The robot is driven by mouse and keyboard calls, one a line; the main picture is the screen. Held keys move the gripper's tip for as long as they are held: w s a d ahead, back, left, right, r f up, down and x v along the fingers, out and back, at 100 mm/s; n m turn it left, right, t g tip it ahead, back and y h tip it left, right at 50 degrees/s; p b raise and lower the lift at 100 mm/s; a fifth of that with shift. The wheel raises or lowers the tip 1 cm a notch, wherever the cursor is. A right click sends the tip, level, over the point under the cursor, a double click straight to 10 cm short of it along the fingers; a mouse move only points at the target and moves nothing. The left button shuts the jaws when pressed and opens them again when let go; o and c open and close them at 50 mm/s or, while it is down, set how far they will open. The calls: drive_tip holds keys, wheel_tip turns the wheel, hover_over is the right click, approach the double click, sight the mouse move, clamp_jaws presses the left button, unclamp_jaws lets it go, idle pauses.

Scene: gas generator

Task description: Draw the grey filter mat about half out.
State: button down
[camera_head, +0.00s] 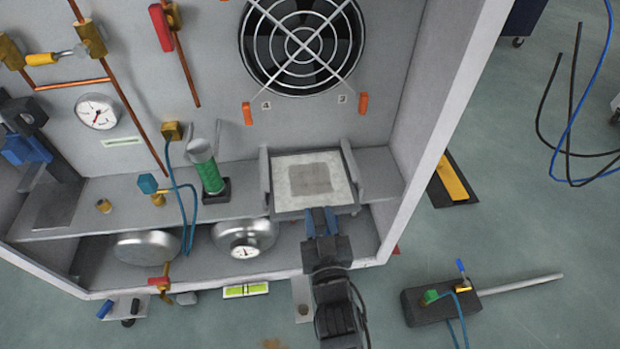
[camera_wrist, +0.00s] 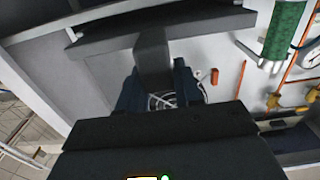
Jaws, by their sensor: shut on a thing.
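The filter mat (camera_head: 298,203) is a flat, pale grey square with a darker grey patch in its middle. It lies between two upright side rails on the cabinet's shelf, below the fan. My gripper (camera_head: 321,222) is at the mat's front edge, its blue fingers shut on a tab there. In the wrist view my gripper (camera_wrist: 158,88) is closed around a grey tab (camera_wrist: 152,45) that joins a wider bar above it. The fingers hide part of the tab. How far the mat sits out of its slot is hard to tell.
A fan with a round guard (camera_head: 303,42) is on the back wall, with two orange clips (camera_head: 363,103) below. A green-banded cylinder (camera_head: 207,173) stands left of the mat. The cabinet's right wall (camera_head: 440,120) is close by. Tanks (camera_head: 245,235) sit under the shelf.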

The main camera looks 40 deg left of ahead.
drive_tip(key=p+v, duration=0.3)
drive_tip(key=v, duration=0.6)
idle(0.5)
drive_tip(key=shift+a, duration=0.1)
drive_tip(key=c, duration=0.7)
unclamp_jaws()
drive_tip(key=shift+p+v, duration=0.5)
drive_tip(key=shift+v, duration=3.35)
